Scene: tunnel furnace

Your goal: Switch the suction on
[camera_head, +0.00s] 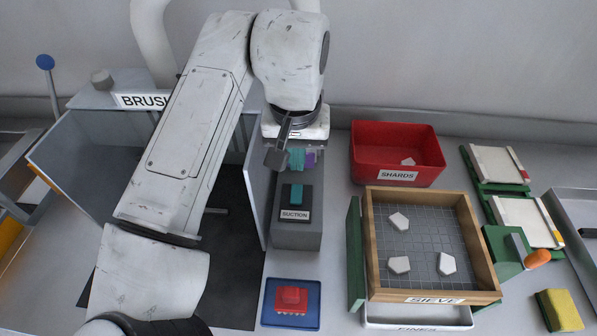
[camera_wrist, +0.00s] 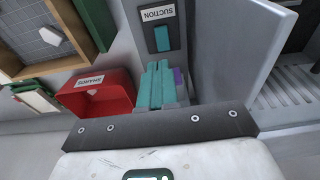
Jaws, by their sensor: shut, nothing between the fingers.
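The suction switch is a teal rocker (camera_head: 297,194) on a dark plate, above a label reading SUCTION (camera_head: 295,215), on top of a grey box (camera_head: 296,238). In the wrist view the rocker (camera_wrist: 162,39) and its label (camera_wrist: 158,13) are unobstructed at the top middle. I cannot tell which way the rocker is tipped. My gripper (camera_head: 298,160), with teal fingers and a purple part beside them, hangs behind the switch and apart from it. In the wrist view its fingers (camera_wrist: 155,82) are together and empty.
A grey hooded bay with a panel (camera_head: 258,190) stands left of the switch. A blue tray (camera_head: 270,310) with a red block (camera_head: 292,298) lies in front. The red SHARDS bin (camera_head: 365,160) and the wooden SIEVE (camera_head: 376,280) holding white shards stand right.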

